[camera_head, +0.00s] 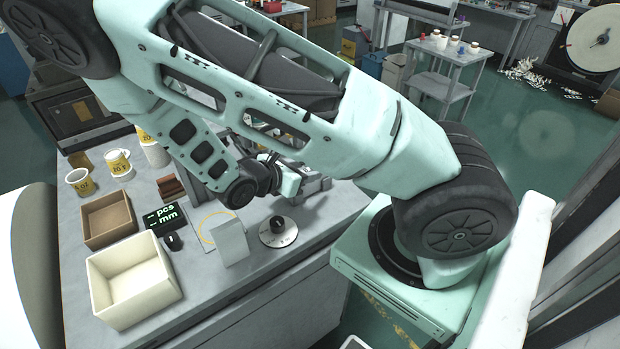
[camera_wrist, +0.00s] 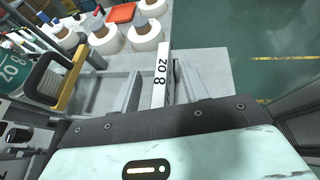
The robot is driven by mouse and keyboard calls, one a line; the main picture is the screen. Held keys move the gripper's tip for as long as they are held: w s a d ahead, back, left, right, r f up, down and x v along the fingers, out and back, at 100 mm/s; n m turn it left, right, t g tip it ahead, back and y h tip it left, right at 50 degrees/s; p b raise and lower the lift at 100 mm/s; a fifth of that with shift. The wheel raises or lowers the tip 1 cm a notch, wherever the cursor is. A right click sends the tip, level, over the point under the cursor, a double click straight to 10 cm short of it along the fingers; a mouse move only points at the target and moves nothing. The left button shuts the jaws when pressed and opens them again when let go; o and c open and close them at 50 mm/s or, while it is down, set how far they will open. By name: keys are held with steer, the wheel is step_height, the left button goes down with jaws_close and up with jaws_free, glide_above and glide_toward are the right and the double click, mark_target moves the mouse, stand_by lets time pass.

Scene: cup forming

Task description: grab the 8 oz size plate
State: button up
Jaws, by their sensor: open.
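The 8 oz size plate (camera_wrist: 162,72) is a narrow pale plate marked "8 oz" in the wrist view. It stands edge-up toward the camera, between my two fingers. My gripper (camera_wrist: 159,88) is open, with one finger to the left of the plate and one to the right. A gap shows on the left side; contact on the right side is hard to tell. In the head view my gripper (camera_head: 305,182) is mostly hidden behind my arm, and I cannot make out the plate there.
In the wrist view a green cup marked 20 oz (camera_wrist: 14,70) is at left, with white rolls (camera_wrist: 105,40) and an orange tray (camera_wrist: 122,13) beyond. In the head view the worktop holds a cream box (camera_head: 130,285), a brown box (camera_head: 106,220), cups (camera_head: 118,164) and a round dial (camera_head: 278,232).

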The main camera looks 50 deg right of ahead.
jaws_close()
steer(key=shift+r, duration=0.1)
